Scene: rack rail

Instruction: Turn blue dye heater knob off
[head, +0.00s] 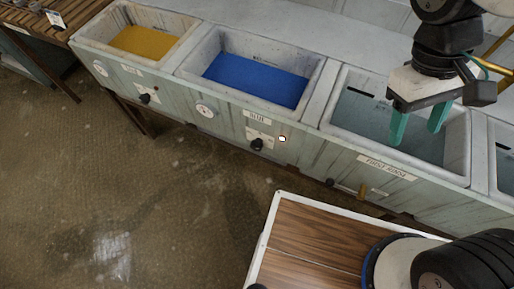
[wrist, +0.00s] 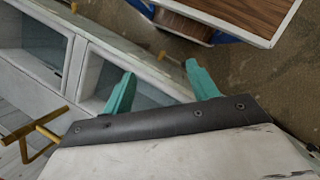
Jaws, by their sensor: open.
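The blue dye vat (head: 190,68) is a pale wooden basin with blue liquid, in the middle of the head view. Its black heater knob (head: 257,144) sits on a light plate on the front panel, below the blue label. A lit indicator (head: 282,139) glows just right of the knob. Which way the knob points is too small to tell. My gripper (head: 416,130) has teal fingers spread apart and empty. It is over the first rinse basin, right of the blue vat and away from the knob. In the wrist view my gripper (wrist: 160,84) is also open, and the knob does not show.
A yellow dye vat (head: 142,42) with its own black knob (head: 149,98) stands to the left. The first rinse basin (head: 345,128) has a brass tap (head: 362,189) on its front. A wood-topped surface (head: 315,236) is in the foreground. Floor (head: 150,200) before the vats is clear.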

